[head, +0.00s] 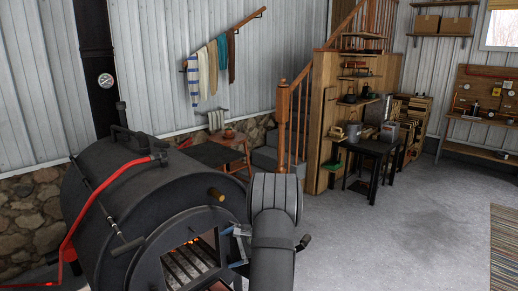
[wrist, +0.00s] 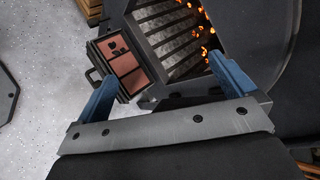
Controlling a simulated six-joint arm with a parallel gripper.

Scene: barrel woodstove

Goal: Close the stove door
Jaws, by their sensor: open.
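The black barrel stove (head: 120,205) stands at the left in the head view. Its front opening (head: 185,262) shows a grate and glowing embers; the grate (wrist: 172,40) and embers also show in the wrist view. A small framed panel with reddish panes, apparently the stove door (wrist: 122,66), stands swung open beside the opening in the wrist view. A dark handle-like part shows at its left edge. My gripper (wrist: 160,72) is open, its blue fingers spread, with the panel's edge near the left finger. In the head view my gripper (head: 238,245) is partly hidden by my arm, in front of the opening.
A red pipe (head: 85,205) runs over the stove's left side, and a wooden knob (head: 216,194) sticks out of its front. A small dark table (head: 368,150) and wooden stairs (head: 290,130) stand behind.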

